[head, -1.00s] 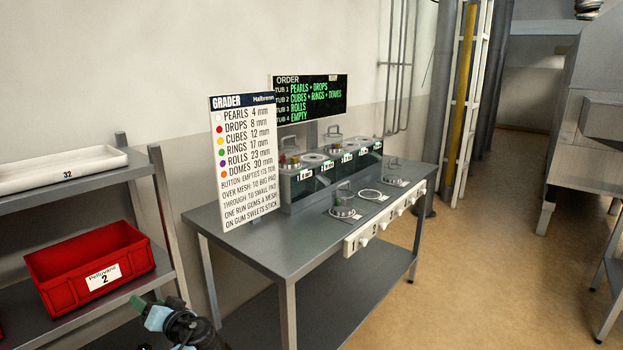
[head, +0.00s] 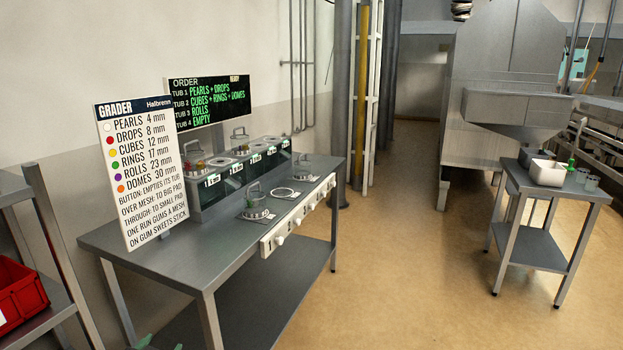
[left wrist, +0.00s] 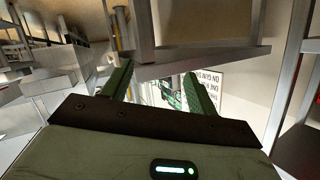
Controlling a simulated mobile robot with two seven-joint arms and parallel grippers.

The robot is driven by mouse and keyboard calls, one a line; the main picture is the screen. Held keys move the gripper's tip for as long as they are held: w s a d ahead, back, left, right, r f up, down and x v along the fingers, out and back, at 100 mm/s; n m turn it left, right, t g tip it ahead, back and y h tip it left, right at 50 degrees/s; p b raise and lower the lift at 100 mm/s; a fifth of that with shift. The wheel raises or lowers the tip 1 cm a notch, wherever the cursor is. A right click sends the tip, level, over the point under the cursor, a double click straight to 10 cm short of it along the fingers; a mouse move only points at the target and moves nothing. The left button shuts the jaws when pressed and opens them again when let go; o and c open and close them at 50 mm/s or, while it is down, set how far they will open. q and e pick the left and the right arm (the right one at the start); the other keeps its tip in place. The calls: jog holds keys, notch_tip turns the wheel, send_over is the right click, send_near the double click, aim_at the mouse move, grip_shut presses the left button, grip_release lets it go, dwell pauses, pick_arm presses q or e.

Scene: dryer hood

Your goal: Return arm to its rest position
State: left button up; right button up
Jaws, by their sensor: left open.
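My left gripper shows only as small green tips (head: 145,343) at the bottom edge of the head view, low in front of the grader table. In the left wrist view its two green fingers (left wrist: 159,72) stand apart with nothing between them. That view is tipped over, with the sign and a table frame beyond the fingers. The rest of my left arm is hidden below the head view. My right gripper is in neither view.
The grader table (head: 178,258) carries a rules sign (head: 142,170), an order screen (head: 210,100) and several tubs. A shelf with a red bin (head: 20,292) stands at left. A small side table (head: 520,185) stands at right. The floor (head: 400,270) between is clear.

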pick_arm(q)
jog(key=s+d+f+g+h, duration=0.1)
jog(key=s+d+f, duration=0.4)
jog(key=s+f, duration=0.4)
jog(key=s+d+f+g, duration=0.1)
jog(key=s+d+f, duration=0.1)
jog(key=s, duration=0.8)
jog(key=s+d+f+g+h, duration=0.1)
jog(key=s+d, duration=0.4)
jog(key=s, duration=0.6)
jog(key=s+d+f+n+g+h, duration=0.1)
jog(key=s+d+f+g, duration=0.1)
jog(key=s, duration=0.9)
jog(key=shift+s+d+f+g, duration=0.15)
jog(key=shift+d+f+g, duration=0.15)
jog(key=shift+d+f, duration=0.45)
jog(key=shift+s+d+r, duration=0.1)
jog(key=shift+r, duration=0.05)
